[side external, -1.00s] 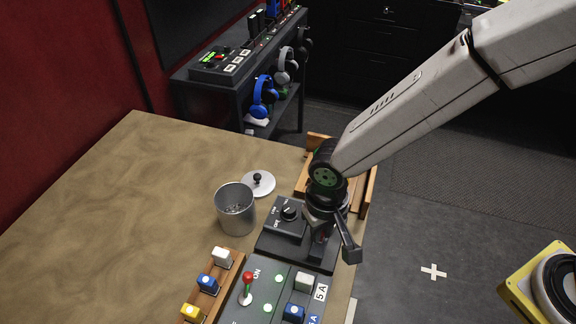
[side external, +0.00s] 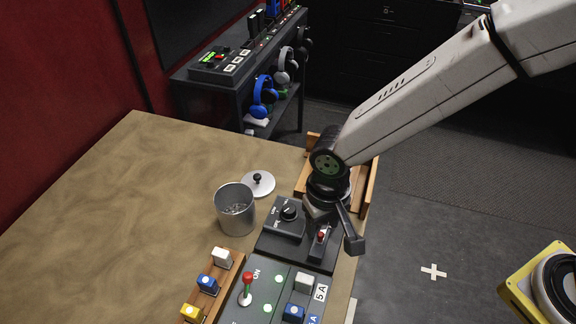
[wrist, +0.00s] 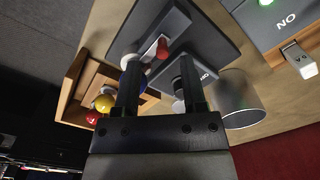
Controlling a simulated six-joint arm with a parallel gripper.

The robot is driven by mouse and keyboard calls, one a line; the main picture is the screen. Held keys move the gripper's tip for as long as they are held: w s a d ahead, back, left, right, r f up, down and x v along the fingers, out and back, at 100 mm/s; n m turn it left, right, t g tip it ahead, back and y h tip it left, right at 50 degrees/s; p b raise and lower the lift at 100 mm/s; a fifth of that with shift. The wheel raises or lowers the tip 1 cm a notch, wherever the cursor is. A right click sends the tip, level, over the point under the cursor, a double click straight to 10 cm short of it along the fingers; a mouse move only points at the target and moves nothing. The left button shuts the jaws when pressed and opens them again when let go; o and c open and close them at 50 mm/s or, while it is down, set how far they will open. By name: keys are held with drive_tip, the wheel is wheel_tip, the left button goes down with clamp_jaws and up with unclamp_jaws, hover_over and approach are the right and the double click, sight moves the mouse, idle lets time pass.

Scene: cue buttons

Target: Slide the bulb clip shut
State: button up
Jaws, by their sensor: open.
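A black panel (side external: 270,247) at the table's right edge carries a dial box (side external: 285,217) and a small dark holder with a red bulb or tip (side external: 321,238). The red piece also shows in the wrist view (wrist: 161,48), beyond and between my fingertips. I cannot make out the clip apart from the holder, or tell how far it is shut. My gripper (wrist: 157,72) is open and empty. In the side view it is above and right of the holder, one finger hanging past the panel's right side.
A wooden tray (wrist: 73,85) with coloured balls lies close by. A metal cup (side external: 236,212) and a lid (side external: 262,188) stand left of the panel. The table's left part is clear.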

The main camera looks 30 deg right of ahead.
sight(322, 232)
drive_tip(key=shift+r, duration=2.9)
drive_tip(key=s+d+t, duration=0.2)
drive_tip(key=s+d, duration=0.1)
drive_tip(key=d, duration=2.2)
drive_tip(key=shift+s+d+f+t, duration=0.2)
drive_tip(key=shift+d+f+t, duration=0.1)
drive_tip(key=shift+d+f, duration=0.1)
drive_tip(key=shift+o, duration=0.2)
